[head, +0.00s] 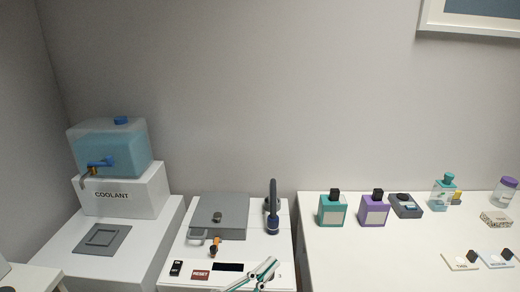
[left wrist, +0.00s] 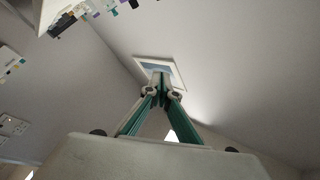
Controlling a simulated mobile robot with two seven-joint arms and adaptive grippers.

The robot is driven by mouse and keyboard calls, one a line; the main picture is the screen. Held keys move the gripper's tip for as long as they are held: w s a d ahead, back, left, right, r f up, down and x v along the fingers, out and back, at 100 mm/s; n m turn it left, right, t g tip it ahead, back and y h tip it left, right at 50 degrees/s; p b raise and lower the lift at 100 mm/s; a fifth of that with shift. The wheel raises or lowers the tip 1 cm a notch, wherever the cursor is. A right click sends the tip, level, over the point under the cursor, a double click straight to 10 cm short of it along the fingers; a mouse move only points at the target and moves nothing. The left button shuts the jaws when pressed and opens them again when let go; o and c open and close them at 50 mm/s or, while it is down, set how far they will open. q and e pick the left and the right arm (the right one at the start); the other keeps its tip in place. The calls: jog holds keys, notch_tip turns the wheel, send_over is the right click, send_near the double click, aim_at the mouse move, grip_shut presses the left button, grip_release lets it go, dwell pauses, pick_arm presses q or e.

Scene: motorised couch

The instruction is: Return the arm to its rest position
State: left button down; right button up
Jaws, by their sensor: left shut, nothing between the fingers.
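My left gripper (head: 266,270) shows at the bottom edge of the head view, over the front of the white middle unit. Only its green and pale finger parts are visible there. In the left wrist view its two green fingers (left wrist: 161,78) meet at the tips, shut with nothing between them. They point up towards a wall and a framed picture (left wrist: 160,68). Most of the left arm is out of the head view. My right gripper is in neither view.
The middle unit has a grey lid (head: 219,214), a dark upright handle (head: 273,207) and a reset label (head: 201,275). A coolant tank (head: 110,147) stands left. The right table (head: 380,255) carries a teal bottle (head: 332,211), a purple bottle (head: 373,211) and small items.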

pick_arm(q)
jog(key=a+f+n+t+y, duration=0.1)
jog(key=a+f+n+y, duration=0.5)
jog(key=a+f, duration=0.3)
jog(key=s+a+f+n+g+y, duration=0.2)
jog(key=s+a+f, duration=0.4)
jog(key=f, duration=0.5)
jog(key=s+a+f+n+g+y, duration=0.3)
jog(key=s+a+f+n+y, duration=0.1)
jog(key=f, duration=0.7)
jog(key=s+a+y, duration=0.1)
jog(key=s+a, duration=0.1)
jog(key=s, duration=0.1)
jog(key=shift+a, duration=0.4)
jog(key=shift+w, duration=0.1)
